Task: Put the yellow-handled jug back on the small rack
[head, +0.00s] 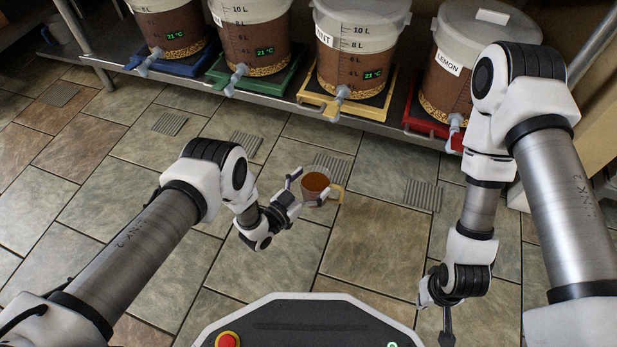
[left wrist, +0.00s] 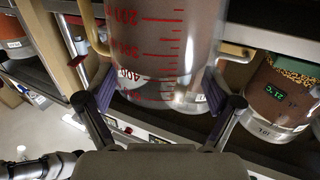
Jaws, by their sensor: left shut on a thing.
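The yellow-handled jug (head: 316,186) is a small clear cup with brown liquid showing through its open top. My left gripper (head: 298,190) is shut on its side and holds it in front of the buckets, over the floor as seen from the head. Its yellow handle (head: 335,197) points right, away from the gripper. In the left wrist view the jug (left wrist: 165,45) shows red volume marks between the two finger pads. My right gripper (head: 446,312) hangs low at the right, apart from the jug; its fingers are too unclear to judge. I cannot make out the small rack.
A metal shelf (head: 250,112) at the back carries several tapped buckets on coloured stands: blue (head: 180,66), green (head: 262,82), yellow (head: 345,105) and red (head: 425,125). Their taps (head: 340,98) stick out over the front edge. Tiled floor (head: 370,250) lies open below.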

